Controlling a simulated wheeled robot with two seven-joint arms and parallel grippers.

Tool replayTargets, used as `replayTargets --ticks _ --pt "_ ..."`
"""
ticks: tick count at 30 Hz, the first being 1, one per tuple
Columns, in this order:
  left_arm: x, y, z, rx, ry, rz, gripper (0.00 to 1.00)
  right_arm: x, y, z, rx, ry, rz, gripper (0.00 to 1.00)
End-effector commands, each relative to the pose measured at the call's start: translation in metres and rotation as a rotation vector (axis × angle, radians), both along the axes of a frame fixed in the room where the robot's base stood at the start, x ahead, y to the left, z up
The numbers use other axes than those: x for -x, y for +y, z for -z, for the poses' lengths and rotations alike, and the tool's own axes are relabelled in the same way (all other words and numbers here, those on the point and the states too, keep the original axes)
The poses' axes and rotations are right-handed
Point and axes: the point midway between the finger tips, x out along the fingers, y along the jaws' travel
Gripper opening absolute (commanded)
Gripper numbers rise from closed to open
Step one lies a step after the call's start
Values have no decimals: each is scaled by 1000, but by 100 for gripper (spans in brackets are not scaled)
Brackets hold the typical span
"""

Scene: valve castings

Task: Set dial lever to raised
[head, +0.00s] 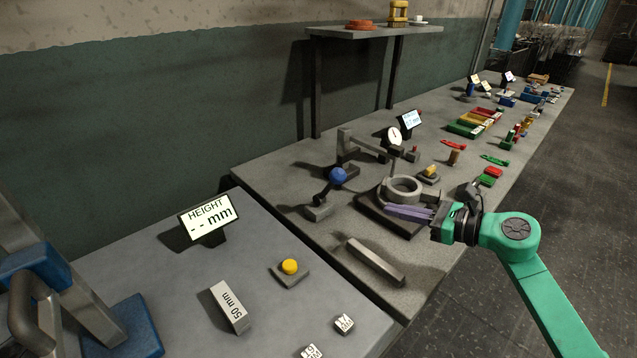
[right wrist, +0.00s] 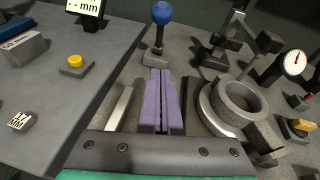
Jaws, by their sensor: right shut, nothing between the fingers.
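A lever with a blue ball knob (head: 338,176) stands on a small grey base (head: 318,211), tilted up and toward the back right. I take it for the dial lever. It also shows in the right wrist view, its blue knob (right wrist: 162,13) above its base (right wrist: 158,58). A dial gauge (head: 395,136) hangs on a grey stand (head: 345,146) behind it. My right gripper (head: 388,209) has purple fingers, shut and empty, in front of a grey ring casting (head: 403,186). In the right wrist view its fingertips (right wrist: 160,72) point toward the lever base, apart from it.
The ring sits on a dark base (head: 375,215); a grey bar (head: 375,262) lies in front. A display (head: 411,119) stands behind. On the nearer table are a height display (head: 208,216), a yellow button (head: 289,267) and a 50 mm block (head: 230,307).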

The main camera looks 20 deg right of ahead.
Motion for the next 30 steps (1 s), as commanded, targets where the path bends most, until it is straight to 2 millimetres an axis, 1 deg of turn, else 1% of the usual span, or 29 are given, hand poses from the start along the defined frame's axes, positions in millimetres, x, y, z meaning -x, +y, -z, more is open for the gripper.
replayTargets --ticks 3,7,11,13,17,27,28,30 --pt "1 4 0 -5 1 -1 90 1 2 -1 23 -2 -10 0" --pt "4 4 0 -6 7 -1 90 1 1 -1 20 -2 -9 0" --pt "13 -2 0 3 20 -2 90 -1 2 -1 18 -3 -9 0" --pt "15 -7 -1 8 24 -2 90 -6 5 0 17 -2 -10 0" --pt "14 -8 -8 11 23 -1 90 -25 15 4 16 -3 -9 0" --pt "8 -5 -30 8 12 1 90 -89 48 21 14 -6 -7 0" --pt "7 -5 -37 8 12 1 90 -94 50 14 15 -6 -8 0" --pt "7 -5 -43 7 12 1 90 -102 56 8 15 -5 -8 0"
